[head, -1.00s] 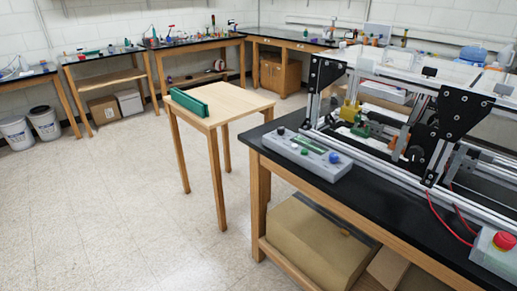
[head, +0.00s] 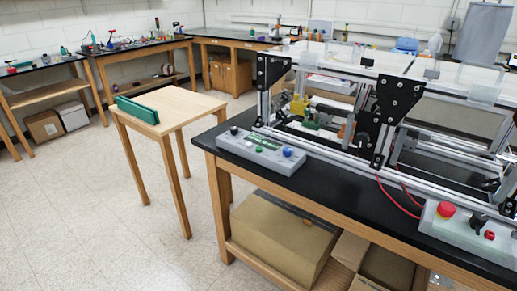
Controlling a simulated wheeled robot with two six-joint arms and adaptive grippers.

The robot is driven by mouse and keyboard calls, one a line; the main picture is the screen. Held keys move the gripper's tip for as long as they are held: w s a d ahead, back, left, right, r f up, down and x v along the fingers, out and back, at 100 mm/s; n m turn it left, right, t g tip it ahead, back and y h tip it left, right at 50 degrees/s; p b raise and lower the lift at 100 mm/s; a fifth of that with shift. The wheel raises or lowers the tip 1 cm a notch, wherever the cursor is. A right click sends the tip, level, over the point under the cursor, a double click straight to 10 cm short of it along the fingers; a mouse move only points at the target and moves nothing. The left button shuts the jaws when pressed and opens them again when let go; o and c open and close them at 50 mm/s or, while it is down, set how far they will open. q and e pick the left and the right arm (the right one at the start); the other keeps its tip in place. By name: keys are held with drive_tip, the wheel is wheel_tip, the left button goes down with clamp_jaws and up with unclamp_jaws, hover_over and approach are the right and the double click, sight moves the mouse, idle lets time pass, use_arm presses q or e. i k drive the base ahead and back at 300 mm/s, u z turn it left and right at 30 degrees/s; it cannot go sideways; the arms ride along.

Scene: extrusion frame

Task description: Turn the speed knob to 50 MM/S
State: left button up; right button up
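A grey control box (head: 258,160) sits on the front left of the black bench. It carries a black knob (head: 234,130), a blue knob (head: 287,152), and a green strip with small buttons between them. A second grey box (head: 450,232) sits at the bench's front right. It has a red mushroom button (head: 446,210), a black knob (head: 478,221) and a smaller red control (head: 489,235). Markings are too small to read, so I cannot tell which knob sets speed or where it points. Neither of my grippers is in view.
An extrusion frame (head: 340,162) with black plates stands on the black bench (head: 330,190) behind the boxes. Red wires run near the right box. A small wooden table (head: 185,105) with a green object (head: 137,110) stands left. Cardboard boxes (head: 280,235) lie below. The left floor is clear.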

sight(234, 130)
drive_tip(key=u, duration=1.55)
drive_tip(key=i, duration=1.5)
drive_tip(key=z, duration=3.4)
